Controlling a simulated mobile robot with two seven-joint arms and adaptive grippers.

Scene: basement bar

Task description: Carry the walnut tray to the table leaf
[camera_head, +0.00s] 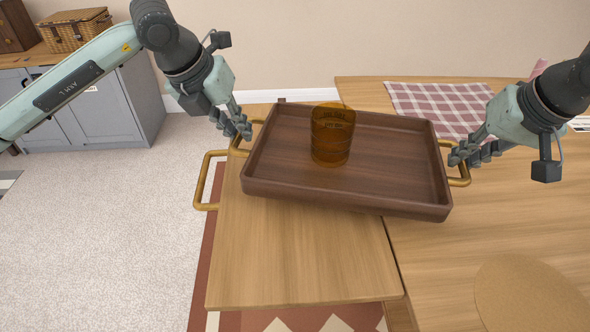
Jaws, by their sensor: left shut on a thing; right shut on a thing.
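The dark walnut tray (400,140) spans the middle of the view, turned slightly, its right end lower in the picture. An amber ribbed tumbler (333,135) stands upright in it, left of centre. My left gripper (243,130) is shut on the tray's left brass handle. My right gripper (457,160) is shut on its right brass handle (465,178). The table leaf (300,265) lies mostly below the tray, left of a seam with the main table (450,265). The tray's right part overlaps the main table. I cannot tell whether its underside touches the wood.
A brass U-shaped bar (200,182) sticks out at the leaf's left edge. A checked cloth (430,103) lies behind the tray's right side, and a round tan mat (530,295) lies front right. A grey cabinet (95,112) with a wicker basket (75,32) stands back left.

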